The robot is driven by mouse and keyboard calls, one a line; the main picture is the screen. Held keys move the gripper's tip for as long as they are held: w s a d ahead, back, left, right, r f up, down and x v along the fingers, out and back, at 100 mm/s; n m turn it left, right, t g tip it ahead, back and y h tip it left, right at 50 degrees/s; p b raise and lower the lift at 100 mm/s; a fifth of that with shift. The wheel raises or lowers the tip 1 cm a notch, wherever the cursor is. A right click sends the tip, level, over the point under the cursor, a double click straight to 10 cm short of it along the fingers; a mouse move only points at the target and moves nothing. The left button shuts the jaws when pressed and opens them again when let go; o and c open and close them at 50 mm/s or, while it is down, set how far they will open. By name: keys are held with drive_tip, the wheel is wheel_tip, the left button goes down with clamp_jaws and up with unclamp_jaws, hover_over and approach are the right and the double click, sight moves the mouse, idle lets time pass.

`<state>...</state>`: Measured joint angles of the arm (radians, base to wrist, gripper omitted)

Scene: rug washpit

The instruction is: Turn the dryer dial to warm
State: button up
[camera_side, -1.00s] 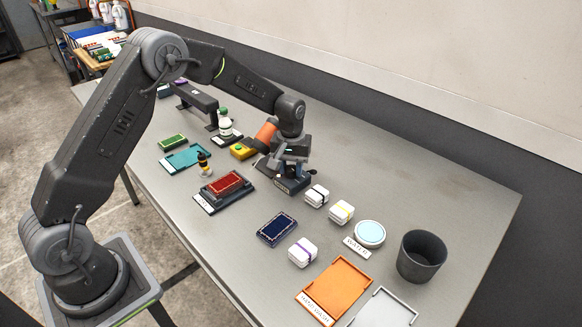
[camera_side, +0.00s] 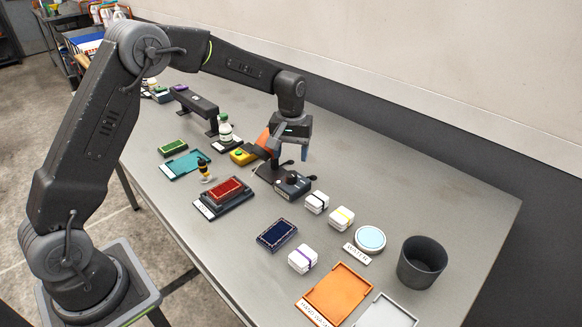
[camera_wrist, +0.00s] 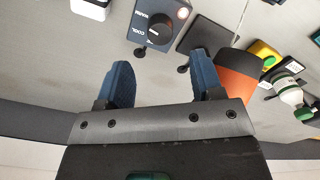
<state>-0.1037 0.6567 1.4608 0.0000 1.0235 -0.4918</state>
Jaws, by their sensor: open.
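The dryer control box (camera_side: 292,186) sits on the table, a grey box with a dark round dial. In the wrist view the black dial (camera_wrist: 160,28) shows near the top, with the words WARM and COOL printed at its left; I cannot tell which one it points to. A small pale spot shows at the box's right edge. My gripper (camera_side: 294,152) hangs above the box, apart from it. Its two blue fingers (camera_wrist: 163,85) are open with nothing between them.
An orange cylinder-like part (camera_wrist: 237,76) stands close beside my gripper. A yellow box with a green button (camera_side: 241,154) and a white bottle (camera_side: 225,130) are to the left. Small white bundles (camera_side: 317,203), a red stamp-like block (camera_side: 226,190) and a dark cup (camera_side: 422,259) stand nearby.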

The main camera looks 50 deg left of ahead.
sight(291, 174)
wheel_tip(291, 174, up, 7)
drive_tip(key=shift+f, duration=0.15)
